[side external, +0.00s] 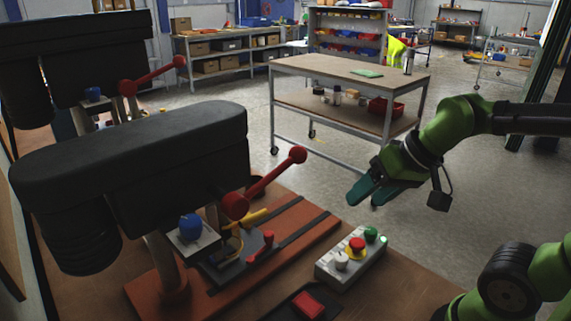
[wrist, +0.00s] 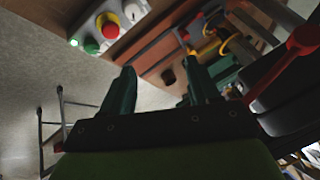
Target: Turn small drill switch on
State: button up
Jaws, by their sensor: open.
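A drill press with a long black head (side external: 130,150) stands at the left of the side external view. Its red lever (side external: 270,178) points up and right. A grey box with a blue knob (side external: 190,227) sits at its front. A grey control box (side external: 335,268) with green, red and white controls lies to the right; its red button (wrist: 109,27) and green button (wrist: 91,46) show in the wrist view. Which control is the drill's switch, I cannot tell. My gripper (side external: 368,194) is open and empty, above and behind the control box, apart from everything. Its fingers show in the wrist view (wrist: 160,72).
A second drill press (side external: 85,45) stands behind at upper left. The orange drill base (side external: 310,232) carries a vise with a red handle (side external: 262,246). A red block in a black tray (side external: 308,303) lies in front. A wheeled workbench (side external: 330,68) stands beyond on the floor.

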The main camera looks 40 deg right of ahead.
jog(key=w+d+f+n+g+y, duration=0.1)
jog(key=w+d+n+g+y, duration=0.15)
jog(key=w, duration=0.55)
jog(key=w+d+f+n+g+y, duration=0.1)
jog(key=w+f+n+y, duration=0.15)
jog(key=w, duration=0.45)
jog(key=w+d+f+n+g+y, duration=0.15)
jog(key=w+n, duration=0.25)
jog(key=w, duration=0.4)
notch_tip(320, 180, up, 5)
jog(key=w+n+g+y, duration=0.1)
jog(key=n+y, duration=0.2)
jog(key=n, duration=0.3)
jog(key=s+a+f, duration=0.2)
jog(key=a+f, duration=0.8)
notch_tip(320, 180, up, 10)
jog(key=w+d, duration=0.1)
jog(key=w, duration=0.1)
jog(key=shift+d+r, duration=0.15)
jog(key=shift+d, duration=0.15)
jog(key=shift+h, duration=0.25)
